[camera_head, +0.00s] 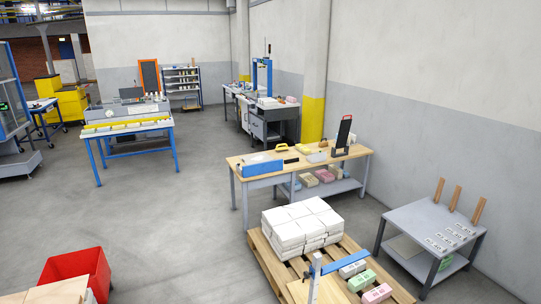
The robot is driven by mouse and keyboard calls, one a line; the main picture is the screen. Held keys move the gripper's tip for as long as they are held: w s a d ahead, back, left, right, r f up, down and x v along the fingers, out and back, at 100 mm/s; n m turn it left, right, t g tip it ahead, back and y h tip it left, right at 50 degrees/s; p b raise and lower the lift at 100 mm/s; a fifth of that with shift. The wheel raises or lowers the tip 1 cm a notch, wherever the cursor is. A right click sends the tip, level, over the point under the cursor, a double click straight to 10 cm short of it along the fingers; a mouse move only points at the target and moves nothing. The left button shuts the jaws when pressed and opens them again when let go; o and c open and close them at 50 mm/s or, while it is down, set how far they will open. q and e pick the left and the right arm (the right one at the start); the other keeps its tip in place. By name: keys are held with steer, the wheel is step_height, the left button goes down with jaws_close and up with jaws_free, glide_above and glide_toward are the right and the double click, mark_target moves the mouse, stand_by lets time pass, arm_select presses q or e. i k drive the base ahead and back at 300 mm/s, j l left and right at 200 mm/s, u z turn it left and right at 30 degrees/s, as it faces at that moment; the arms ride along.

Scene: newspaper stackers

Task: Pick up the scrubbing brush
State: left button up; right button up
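A wooden-topped workbench (262,183) stands right of the middle, well ahead of me. Several small items lie on its top. A small yellow item with a dark underside (282,148) lies near the back edge and may be the scrubbing brush, but it is too small to be sure. A flat dark item (291,160) lies in front of it. Neither of my grippers shows in this view.
A pallet (262,250) with stacked white bundles (300,224) stands before the workbench. A grey table (425,215) is at right, a red bin (80,272) at lower left. Open grey floor (170,225) lies left of the pallet.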

mark_target(282, 149)
steer(key=i+j+u, duration=0.25)
steer(key=i, duration=0.2)
steer(key=i+j+u, duration=0.25)
steer(key=i, duration=0.2)
steer(key=i+u, duration=0.25)
steer(key=i, duration=4.6)
steer(key=i+z, duration=0.1)
steer(key=i, duration=0.45)
steer(key=i+z, duration=0.1)
steer(key=i, duration=0.45)
steer(key=i+j+z, duration=0.1)
steer(key=i, duration=0.45)
steer(key=i+j+z, duration=0.1)
steer(key=i, duration=0.45)
steer(key=i+l+z, duration=0.2)
steer(key=i+z, duration=0.25)
steer(key=i+l+z, duration=0.15)
steer(key=z, duration=0.25)
steer(key=i+j+z, duration=0.1)
steer(key=i+z, duration=0.35)
steer(key=i+j+z, duration=0.15)
steer(key=i+z, duration=0.25)
steer(key=i+j+z, duration=0.25)
steer(key=z, duration=0.2)
steer(key=i+j, duration=0.05)
